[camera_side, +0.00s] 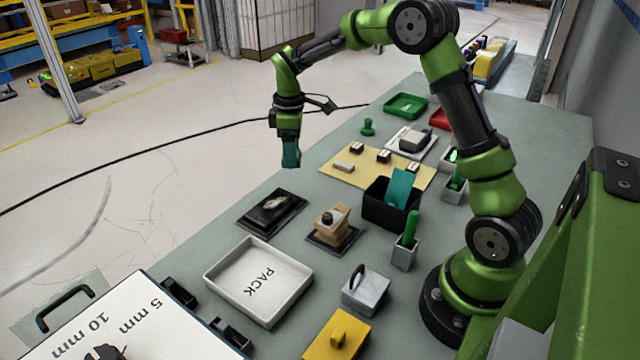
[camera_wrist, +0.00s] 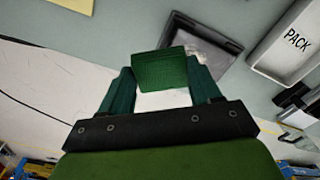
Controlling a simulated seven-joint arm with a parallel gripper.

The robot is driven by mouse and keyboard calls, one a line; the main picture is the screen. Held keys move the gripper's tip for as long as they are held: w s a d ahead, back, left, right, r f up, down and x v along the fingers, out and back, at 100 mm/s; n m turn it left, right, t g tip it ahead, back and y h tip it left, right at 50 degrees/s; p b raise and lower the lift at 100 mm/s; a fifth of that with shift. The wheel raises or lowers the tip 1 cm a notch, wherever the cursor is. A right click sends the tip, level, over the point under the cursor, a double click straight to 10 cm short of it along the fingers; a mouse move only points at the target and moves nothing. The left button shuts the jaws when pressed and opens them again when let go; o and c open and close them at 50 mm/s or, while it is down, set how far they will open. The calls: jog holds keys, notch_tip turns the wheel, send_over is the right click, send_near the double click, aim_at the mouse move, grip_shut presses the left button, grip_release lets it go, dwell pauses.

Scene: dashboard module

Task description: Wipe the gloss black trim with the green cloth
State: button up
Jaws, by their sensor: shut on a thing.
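My gripper (camera_side: 290,142) hangs fingers down over the left edge of the bench, raised above it. In the wrist view its two teal fingers (camera_wrist: 165,82) are closed on a folded green cloth (camera_wrist: 173,66). The cloth can hardly be told from the fingers in the side view. The gloss black trim (camera_side: 290,205) is a flat black rectangle lying near the bench's left edge, with a pale smudge in its middle. In the wrist view the trim (camera_wrist: 222,40) is partly hidden behind the cloth. The cloth and trim are apart.
A white PACK tray (camera_side: 228,283) and a tan block on a dark base (camera_side: 331,228) lie beside the trim. Behind stands a black box (camera_side: 375,208) holding a teal sheet (camera_side: 400,187). A tan mat (camera_side: 395,178) carries small parts. Bare bench surrounds the trim.

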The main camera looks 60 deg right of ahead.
aim_at(282, 160)
jog(key=a+n, duration=0.1)
jog(key=n, duration=0.2)
jog(key=a+n, duration=0.1)
jog(key=n, duration=0.1)
jog(key=shift+a+r, duration=0.1)
jog(key=shift+a, duration=0.25)
jog(key=shift+a+n, duration=0.35)
jog(key=shift+n, duration=0.85)
jog(key=n, duration=0.3)
jog(key=shift+a+n, duration=0.1)
jog(key=shift+n, duration=0.3)
jog(key=shift+s+f, duration=0.1)
jog(key=shift+f, duration=3.9)
jog(key=shift+a+f, duration=0.15)
jog(key=shift+a, duration=0.55)
jog(key=shift+c, duration=0.4)
jog(key=shift+a, duration=2.7)
jog(key=shift+d, duration=3.5)
jog(key=shift+a+r, duration=0.1)
jog(key=shift+r, duration=4.05)
